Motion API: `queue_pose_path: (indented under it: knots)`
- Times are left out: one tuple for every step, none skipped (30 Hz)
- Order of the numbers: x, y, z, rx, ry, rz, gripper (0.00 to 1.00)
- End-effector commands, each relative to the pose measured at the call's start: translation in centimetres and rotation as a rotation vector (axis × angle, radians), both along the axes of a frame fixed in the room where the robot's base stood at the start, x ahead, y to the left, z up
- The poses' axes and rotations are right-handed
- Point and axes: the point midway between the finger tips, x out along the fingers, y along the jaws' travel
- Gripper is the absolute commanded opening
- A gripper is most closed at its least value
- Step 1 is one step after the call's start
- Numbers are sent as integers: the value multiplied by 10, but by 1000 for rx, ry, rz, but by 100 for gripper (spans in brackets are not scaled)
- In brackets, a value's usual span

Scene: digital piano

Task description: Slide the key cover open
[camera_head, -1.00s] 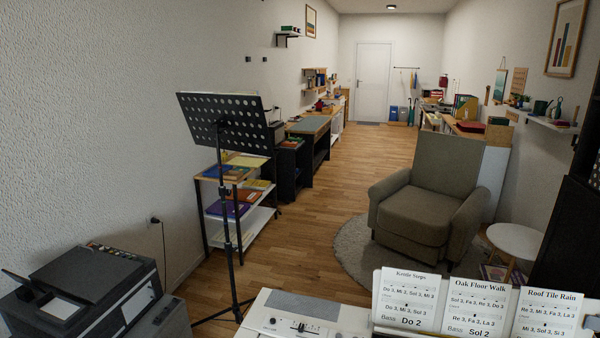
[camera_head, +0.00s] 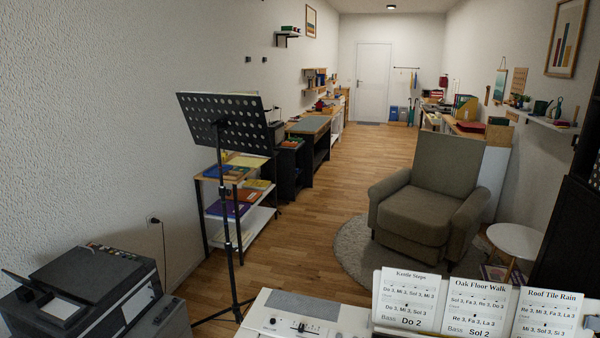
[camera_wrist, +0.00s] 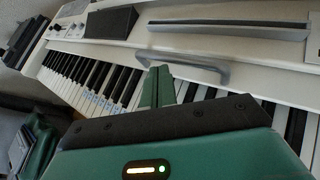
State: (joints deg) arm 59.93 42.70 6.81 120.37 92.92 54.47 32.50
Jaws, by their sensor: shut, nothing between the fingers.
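The digital piano (camera_head: 340,312) shows only its top panel at the bottom of the head view. In the wrist view, its black and white keys (camera_wrist: 100,78) are exposed in a diagonal row, partly hidden behind my gripper. A grey bar handle (camera_wrist: 190,64) stands on the white panel, probably the key cover (camera_wrist: 240,68), along the back of the keys. My gripper (camera_wrist: 160,76) is shut and empty, its green fingers over the keys. The fingertips overlap the handle's near side in the picture; I cannot tell whether they touch it. My gripper is not in the head view.
Song sheets (camera_head: 465,302) stand on the piano's top. A printer (camera_head: 85,290) and music stand (camera_head: 222,125) are at left, an armchair (camera_head: 425,200) beyond. Wood floor lies open between.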

Motion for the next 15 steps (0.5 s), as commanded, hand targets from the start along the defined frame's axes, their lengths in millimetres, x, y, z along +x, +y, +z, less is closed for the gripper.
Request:
queue_pose_path:
  knots:
    - [1,0,0,1,0,1,0]
    - [2,0,0,1,0,1,0]
    - [2,0,0,1,0,1,0]
    - [2,0,0,1,0,1,0]
    - [3,0,0,1,0,1,0]
    - [3,0,0,1,0,1,0]
    - [4,0,0,1,0,1,0]
    - [4,-1,0,1,0,1,0]
    - [4,-1,0,0,0,1,0]
    - [5,-1,0,0,0,1,0]
    - [5,-1,0,0,0,1,0]
    - [6,-1,0,0,0,1,0]
    - [6,-1,0,0,0,1,0]
    - [6,-1,0,0,0,1,0]
    - [7,-1,0,0,0,1,0]
